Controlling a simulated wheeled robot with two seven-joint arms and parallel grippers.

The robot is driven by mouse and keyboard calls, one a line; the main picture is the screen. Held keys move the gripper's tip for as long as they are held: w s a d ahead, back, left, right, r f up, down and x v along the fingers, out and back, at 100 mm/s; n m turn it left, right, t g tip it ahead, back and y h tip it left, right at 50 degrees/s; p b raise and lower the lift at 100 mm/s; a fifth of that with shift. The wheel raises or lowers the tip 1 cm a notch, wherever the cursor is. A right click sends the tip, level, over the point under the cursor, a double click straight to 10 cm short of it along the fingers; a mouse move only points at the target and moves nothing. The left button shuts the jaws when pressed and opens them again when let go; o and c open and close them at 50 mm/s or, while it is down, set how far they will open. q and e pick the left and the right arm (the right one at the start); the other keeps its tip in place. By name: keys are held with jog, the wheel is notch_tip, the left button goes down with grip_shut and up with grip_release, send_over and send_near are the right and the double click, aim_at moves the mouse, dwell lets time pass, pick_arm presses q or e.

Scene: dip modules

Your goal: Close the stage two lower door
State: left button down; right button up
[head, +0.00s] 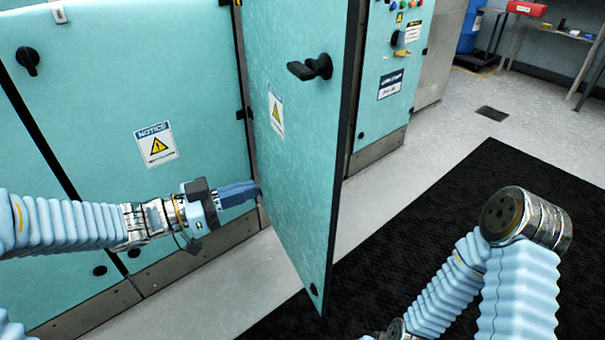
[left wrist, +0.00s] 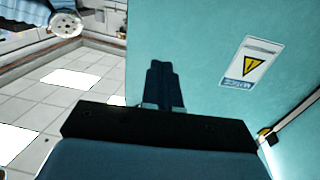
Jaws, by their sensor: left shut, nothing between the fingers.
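The teal door (head: 300,150) stands open, swung out from the cabinet row, with its free edge toward the black mat. Its outer face carries a black handle (head: 311,67) and a notice label (head: 276,108). My left gripper (head: 256,190) is shut and empty, its fingertips close to the door's outer face near the hinge side; I cannot tell if they touch. In the left wrist view the shut fingers (left wrist: 163,86) point at the teal door (left wrist: 205,65), with the notice label (left wrist: 250,62) to their right. The opening behind the door is hidden. My right gripper is out of view.
Closed teal cabinet panels (head: 80,110) stand at the left. A control panel (head: 390,90) with buttons is behind the door. A black mat (head: 470,235) covers the floor at the right. A blue drum (head: 470,28) and workbench stand at the far right.

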aim_at(317, 170)
pick_arm(q)
jog(key=b+x, duration=0.1)
jog(key=x, duration=1.1)
jog(key=shift+w+d, duration=0.1)
jog(key=shift+d, duration=0.05)
jog(key=shift+d, duration=0.15)
